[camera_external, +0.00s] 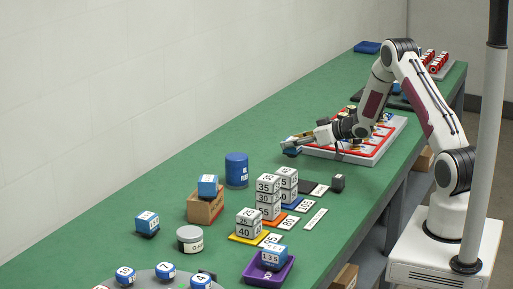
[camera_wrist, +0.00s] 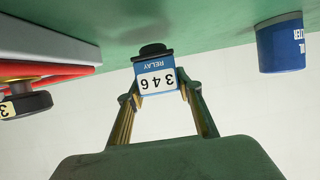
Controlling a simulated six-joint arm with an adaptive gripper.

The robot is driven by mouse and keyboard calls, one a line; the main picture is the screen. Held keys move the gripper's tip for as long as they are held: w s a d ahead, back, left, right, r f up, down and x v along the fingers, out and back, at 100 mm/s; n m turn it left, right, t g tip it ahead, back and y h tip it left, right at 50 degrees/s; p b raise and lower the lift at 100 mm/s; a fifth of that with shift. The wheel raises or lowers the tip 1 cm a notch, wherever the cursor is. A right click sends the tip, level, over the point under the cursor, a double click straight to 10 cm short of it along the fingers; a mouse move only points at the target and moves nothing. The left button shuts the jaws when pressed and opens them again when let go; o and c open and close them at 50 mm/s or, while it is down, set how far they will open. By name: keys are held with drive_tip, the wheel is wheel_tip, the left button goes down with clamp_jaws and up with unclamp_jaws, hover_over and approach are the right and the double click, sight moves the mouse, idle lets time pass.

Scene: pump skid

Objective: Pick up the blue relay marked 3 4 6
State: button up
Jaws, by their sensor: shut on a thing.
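The blue relay marked 3 4 6 (camera_wrist: 156,77) has a white label and a black base; its label reads upside down in the wrist view. My gripper (camera_wrist: 158,90) is shut on it, one finger on each side. In the external view my gripper (camera_external: 303,141) reaches left past the white and red panel, with the relay (camera_external: 291,150) small and dark at its tips. Whether the relay's base touches the green table or hangs just above it, I cannot tell.
The panel (camera_external: 397,132) lies under and beside my arm. A blue cylinder (camera_external: 236,169) stands nearer the camera. Stacked number blocks (camera_external: 268,197), a cardboard box (camera_external: 205,206) and a purple tray (camera_external: 255,270) with another blue relay (camera_external: 273,256) are in front. Green table (camera_external: 225,135) left of my gripper is clear.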

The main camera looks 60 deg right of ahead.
drive_tip(key=shift+r, duration=3.85)
